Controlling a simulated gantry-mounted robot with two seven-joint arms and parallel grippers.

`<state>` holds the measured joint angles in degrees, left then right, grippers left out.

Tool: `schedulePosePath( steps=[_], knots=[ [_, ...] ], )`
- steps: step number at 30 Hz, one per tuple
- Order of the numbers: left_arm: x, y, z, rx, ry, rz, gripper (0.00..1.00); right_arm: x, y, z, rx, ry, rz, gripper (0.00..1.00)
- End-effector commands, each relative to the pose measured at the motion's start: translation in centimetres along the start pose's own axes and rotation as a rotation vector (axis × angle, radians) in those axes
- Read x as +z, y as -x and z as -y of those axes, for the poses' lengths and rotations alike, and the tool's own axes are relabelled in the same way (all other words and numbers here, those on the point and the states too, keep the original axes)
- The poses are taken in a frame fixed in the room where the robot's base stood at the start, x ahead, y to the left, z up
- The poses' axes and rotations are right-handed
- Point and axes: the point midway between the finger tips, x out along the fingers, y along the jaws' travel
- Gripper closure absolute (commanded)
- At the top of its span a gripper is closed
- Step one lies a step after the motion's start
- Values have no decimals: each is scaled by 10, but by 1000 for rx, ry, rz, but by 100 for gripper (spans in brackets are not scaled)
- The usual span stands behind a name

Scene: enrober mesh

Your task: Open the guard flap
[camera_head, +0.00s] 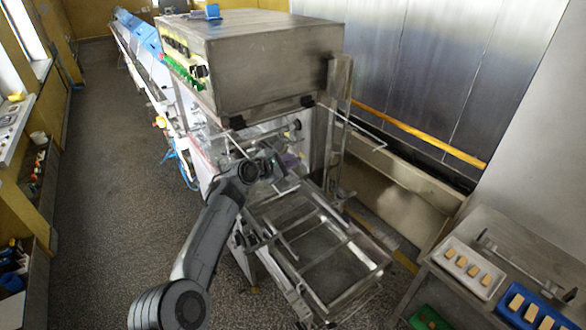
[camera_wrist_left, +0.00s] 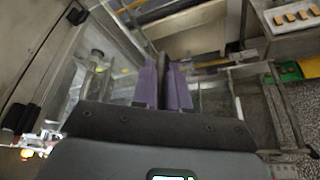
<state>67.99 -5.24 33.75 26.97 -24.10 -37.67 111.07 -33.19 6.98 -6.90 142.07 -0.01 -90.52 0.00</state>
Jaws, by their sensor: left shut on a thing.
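The guard flap (camera_wrist_left: 121,88) shows in the left wrist view as a clear panel beside my fingers. It hangs from dark hinges along the lower front edge of the steel hood; its angle is hard to tell. In the head view my left arm covers part of this area. My left gripper (camera_head: 286,163) is at the machine's front opening, below the hood. In the left wrist view its purple fingers (camera_wrist_left: 164,82) are shut on a narrow dark bar between them, seemingly the flap's handle. My right gripper is in neither view.
The steel hood (camera_head: 262,62) stands above the opening. An open metal frame (camera_head: 318,243) juts out below my left gripper. At the right, a table holds a white tray (camera_head: 451,266) and a blue tray (camera_head: 510,308) with tan pieces. Floor at the left is clear.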

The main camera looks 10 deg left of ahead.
Motion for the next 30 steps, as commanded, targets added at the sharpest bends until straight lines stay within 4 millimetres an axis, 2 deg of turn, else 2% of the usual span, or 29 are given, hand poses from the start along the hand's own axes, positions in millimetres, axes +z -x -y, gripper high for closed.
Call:
schedulePosePath(
  steps=[1,11,12,13,30],
  knots=[
    [4,1,-5,5,-2,5,100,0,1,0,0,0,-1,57],
    [5,2,-6,8,-2,5,100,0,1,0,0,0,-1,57],
    [4,2,-6,8,-2,5,83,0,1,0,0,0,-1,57],
    [4,2,-6,8,-2,5,80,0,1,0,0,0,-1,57],
    [1,3,-4,4,2,1,80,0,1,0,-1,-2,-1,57]
  ],
)
